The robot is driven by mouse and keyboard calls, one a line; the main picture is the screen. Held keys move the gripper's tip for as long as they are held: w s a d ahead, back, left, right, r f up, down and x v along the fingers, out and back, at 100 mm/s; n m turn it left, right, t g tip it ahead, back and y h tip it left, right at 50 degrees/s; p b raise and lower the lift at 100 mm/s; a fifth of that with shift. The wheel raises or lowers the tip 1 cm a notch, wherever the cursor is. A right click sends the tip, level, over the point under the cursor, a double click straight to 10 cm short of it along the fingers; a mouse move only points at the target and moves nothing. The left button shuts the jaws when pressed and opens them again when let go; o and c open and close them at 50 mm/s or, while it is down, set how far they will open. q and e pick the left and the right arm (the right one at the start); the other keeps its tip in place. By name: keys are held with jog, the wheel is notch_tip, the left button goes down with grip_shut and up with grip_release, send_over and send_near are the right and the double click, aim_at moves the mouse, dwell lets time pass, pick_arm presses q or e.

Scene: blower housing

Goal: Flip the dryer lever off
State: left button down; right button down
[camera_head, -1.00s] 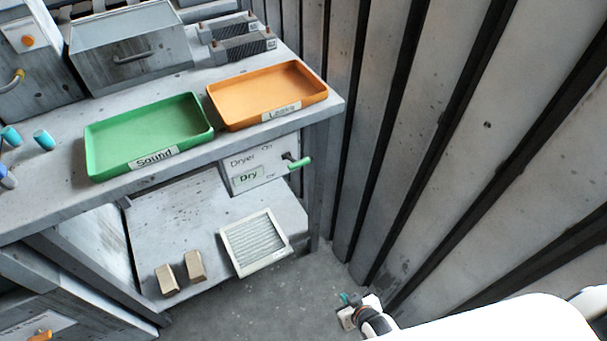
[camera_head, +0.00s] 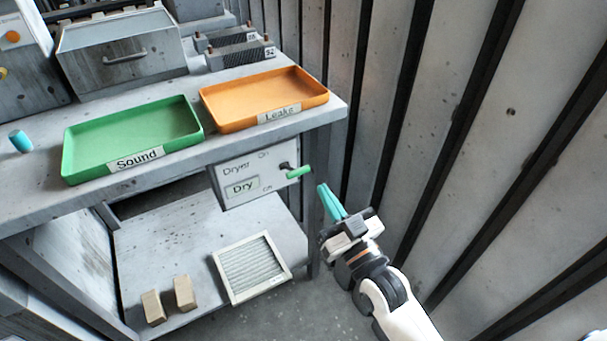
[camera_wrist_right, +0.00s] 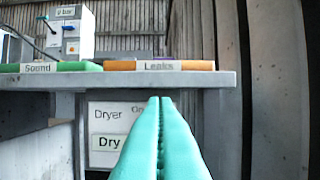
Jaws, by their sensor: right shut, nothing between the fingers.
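The dryer panel (camera_head: 240,178) hangs below the table's front right edge. It is marked "Dryer", "On" above and "Off" below, with a "Dry" plate (camera_head: 242,186). Its lever has a green handle (camera_head: 299,172) that sticks out to the right, between the On and Off marks. My right gripper (camera_head: 327,192) has teal fingers, shut and empty, a little right of and below the handle, apart from it. In the right wrist view the shut fingers (camera_wrist_right: 160,105) point at the panel (camera_wrist_right: 103,120) and hide the lever. My left gripper is not in view.
A green "Sound" tray (camera_head: 130,135) and an orange "Leaks" tray (camera_head: 265,97) stand on the table (camera_head: 40,205) above. A framed filter (camera_head: 252,267) and two tan blocks (camera_head: 183,293) are on the lower shelf. A ribbed wall (camera_head: 440,150) stands close on the right.

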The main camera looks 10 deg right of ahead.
aim_at(303, 169)
jog(key=shift+w, duration=0.1)
